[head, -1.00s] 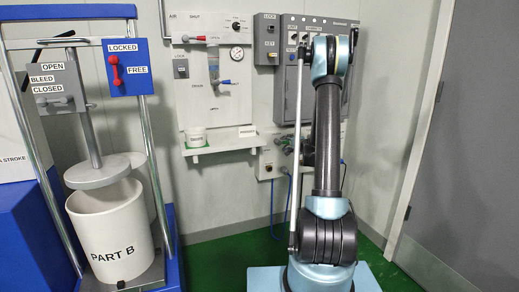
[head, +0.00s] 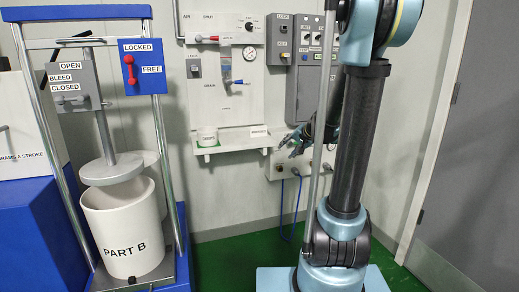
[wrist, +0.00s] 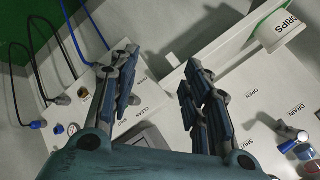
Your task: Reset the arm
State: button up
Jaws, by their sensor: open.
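My gripper (head: 294,141) is open and empty. In the head view it sits left of my upright arm, in front of the wall near the lower grey box. In the wrist view its two fingers (wrist: 160,76) stand well apart, with nothing between them. Behind them is a pale panel with labels such as CLEAN, OPEN, SHUT and DRAIN. My arm rises at the right of the head view, its elbow near the top edge. Part of the forearm is hidden behind the upright link.
A white wall panel (head: 222,100) carries valves, a gauge and a small shelf (head: 233,145) with a cup. A grey switch box (head: 307,100) is behind my arm. A PART B drum (head: 122,240) stands under a plate in a blue frame at left. Green floor is clear between.

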jog(key=s+d+f+n+g+h, duration=0.1)
jog(key=s+d+f+n+g, duration=0.1)
jog(key=s, duration=0.9)
jog(key=s+d+f+n+g+h, duration=0.1)
jog(key=s+f, duration=0.3)
jog(key=s, duration=0.8)
jog(key=s+d+f+n+g+h, duration=0.2)
jog(key=s+d+f+g+h, duration=0.1)
jog(key=s, duration=0.9)
jog(key=shift+s+n, duration=0.25)
jog(key=shift+n, duration=0.05)
jog(key=shift+a, duration=0.1)
jog(key=shift+w+f, duration=0.2)
jog(key=shift+w, duration=0.3)
